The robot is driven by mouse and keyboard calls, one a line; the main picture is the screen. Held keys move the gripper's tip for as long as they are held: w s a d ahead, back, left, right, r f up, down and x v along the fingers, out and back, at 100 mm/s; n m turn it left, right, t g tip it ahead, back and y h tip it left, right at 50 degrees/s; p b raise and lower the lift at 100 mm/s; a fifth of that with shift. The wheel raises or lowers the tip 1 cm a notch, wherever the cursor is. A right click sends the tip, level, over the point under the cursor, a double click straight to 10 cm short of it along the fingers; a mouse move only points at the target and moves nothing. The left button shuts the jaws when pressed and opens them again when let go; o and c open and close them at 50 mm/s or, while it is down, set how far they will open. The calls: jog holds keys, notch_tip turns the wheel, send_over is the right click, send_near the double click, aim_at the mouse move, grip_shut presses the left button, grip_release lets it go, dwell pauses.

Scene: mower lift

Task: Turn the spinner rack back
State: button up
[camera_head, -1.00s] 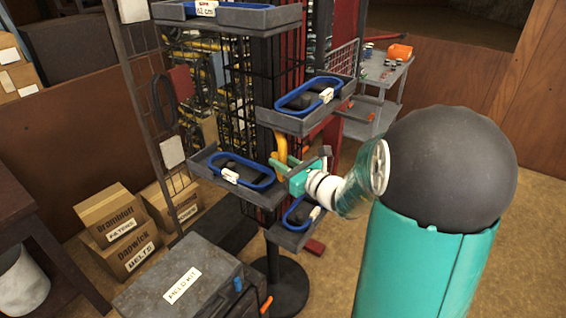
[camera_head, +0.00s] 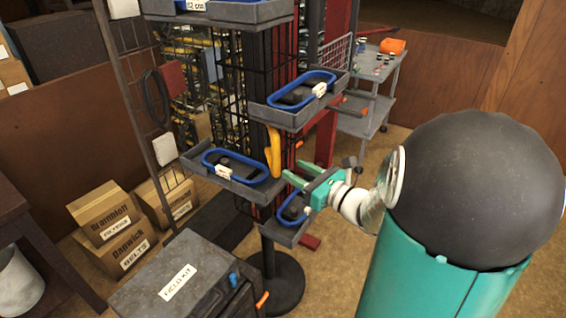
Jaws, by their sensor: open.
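The spinner rack is a dark wire column on a post with a round black base (camera_head: 283,287). Grey trays stick out from it at several heights, each with a blue loop inside: a top tray (camera_head: 222,14), an upper right tray (camera_head: 298,103), a left tray (camera_head: 237,178) and a low right tray (camera_head: 288,233). A yellow handle (camera_head: 273,155) stands upright on the rack's near side. My gripper (camera_head: 294,175) is open, its teal fingers pointing left, to the lower right of the handle and apparently apart from it. It partly covers the low right tray.
A dark field kit case (camera_head: 181,279) stands close at the lower left of the rack. Cardboard boxes (camera_head: 109,218) sit farther left. A grey shelf cart (camera_head: 367,98) with an orange item stands behind right. Open floor lies right of the rack's base.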

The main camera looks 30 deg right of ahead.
jog(key=v, duration=0.5)
jog(key=shift+s, duration=0.15)
jog(key=s+a+n+g+y, duration=0.1)
jog(key=s+a+n+g, duration=0.25)
jog(key=a+n, duration=0.25)
jog(key=s+a+f+n+g+y, duration=0.1)
jog(key=s+a+n+g, duration=0.1)
jog(key=a+n+g, duration=0.35)
jog(key=s+a+n+g+y, duration=0.1)
jog(key=s+a+n+g, duration=0.15)
jog(key=a+n, duration=0.4)
jog(key=s+d+r+n+h, duration=0.1)
jog(key=s+r+n+h, duration=0.3)
jog(key=n+h, duration=0.5)
jog(key=n, duration=0.4)
jog(key=shift+d+n, duration=0.35)
jog(key=shift+n, duration=0.05)
jog(key=shift+s, duration=0.1)
jog(key=shift+c, duration=0.5)
jog(key=shift+d+f, duration=0.1)
